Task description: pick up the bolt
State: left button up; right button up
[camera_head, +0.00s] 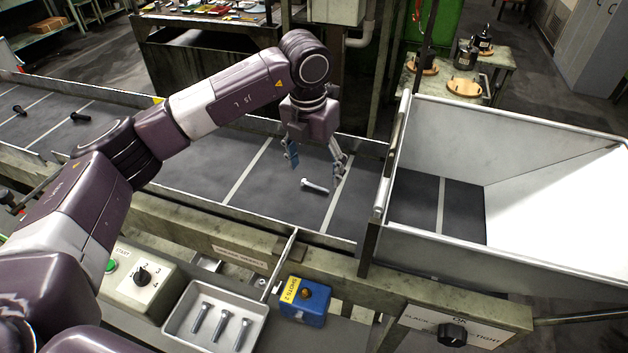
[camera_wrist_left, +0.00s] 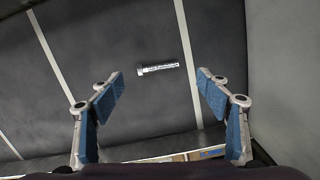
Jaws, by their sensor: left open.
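A silver bolt (camera_head: 314,186) lies on the dark conveyor belt, between two white cross lines, in the head view. It also shows in the left wrist view (camera_wrist_left: 158,68), lying flat beyond the fingertips and between them from side to side. My left gripper (camera_head: 316,165) is above the belt, over the bolt, pointing down. In the left wrist view its blue-padded fingers (camera_wrist_left: 158,88) are wide apart with nothing between them. The bolt appears free of both fingers. My right gripper is not in view.
A white-walled chute (camera_head: 440,245) stands at the belt's right. Dark bolts (camera_head: 80,117) lie on the belt at far left. In front are a tray (camera_head: 183,333) with several silver bolts, a blue box (camera_head: 303,310) and a control box (camera_head: 140,280).

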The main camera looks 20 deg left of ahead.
aim_at(316, 185)
pick_arm(q)
jog(key=f+p, duration=0.2)
jog(key=f, duration=0.1)
jog(key=shift+w+f, duration=0.2)
jog(key=shift+f, duration=0.05)
jog(key=shift+w+f, duration=0.1)
jog(key=shift+f, duration=0.35)
jog(key=c, duration=1.3)
jog(key=shift+c, duration=0.4)
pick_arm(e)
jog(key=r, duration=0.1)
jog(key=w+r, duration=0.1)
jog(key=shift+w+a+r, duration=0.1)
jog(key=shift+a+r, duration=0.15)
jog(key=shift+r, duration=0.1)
pick_arm(q)
jog(key=shift+r, duration=0.1)
